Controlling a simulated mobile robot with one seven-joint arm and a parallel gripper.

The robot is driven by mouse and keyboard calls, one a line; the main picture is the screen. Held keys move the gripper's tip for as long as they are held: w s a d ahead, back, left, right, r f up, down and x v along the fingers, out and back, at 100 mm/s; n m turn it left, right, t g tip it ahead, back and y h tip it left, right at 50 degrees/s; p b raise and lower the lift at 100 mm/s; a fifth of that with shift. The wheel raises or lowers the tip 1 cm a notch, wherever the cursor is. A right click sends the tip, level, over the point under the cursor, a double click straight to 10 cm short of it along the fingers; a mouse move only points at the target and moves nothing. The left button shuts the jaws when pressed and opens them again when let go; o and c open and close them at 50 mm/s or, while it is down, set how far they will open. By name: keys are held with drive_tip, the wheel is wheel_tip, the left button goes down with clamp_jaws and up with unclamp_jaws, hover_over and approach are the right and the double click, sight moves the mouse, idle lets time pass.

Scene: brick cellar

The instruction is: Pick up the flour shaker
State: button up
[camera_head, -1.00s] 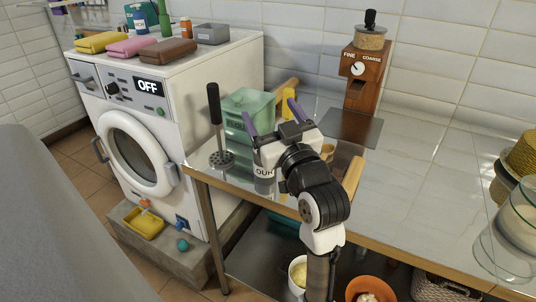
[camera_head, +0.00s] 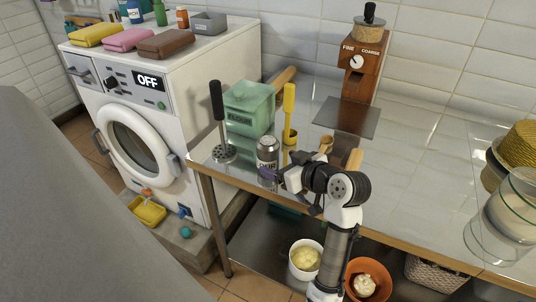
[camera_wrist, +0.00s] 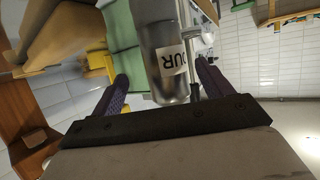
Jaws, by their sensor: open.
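The fingers are spread, with a visible gap on the left side. Whether the right finger touches it, I cannot tell.
A masher (camera_head: 218,125) stands left of the shaker and a green tin (camera_head: 248,108) behind it. A yellow-handled utensil (camera_head: 289,112) and a wooden cup (camera_head: 326,145) are to the right. A grinder (camera_head: 361,70) is at the back. The table's middle right is clear.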

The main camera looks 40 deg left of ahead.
sight(275, 162)
drive_tip(key=x, duration=0.1)
drive_tip(key=p+x, duration=0.1)
drive_tip(key=x, duration=0.3)
drive_tip(key=shift+s+p, duration=0.35)
drive_tip(key=shift+p, duration=0.05)
drive_tip(key=shift+w+a+f, duration=0.15)
drive_tip(key=shift+a+f, duration=0.15)
drive_tip(key=shift+a, duration=0.15)
drive_tip(key=c, duration=1.1)
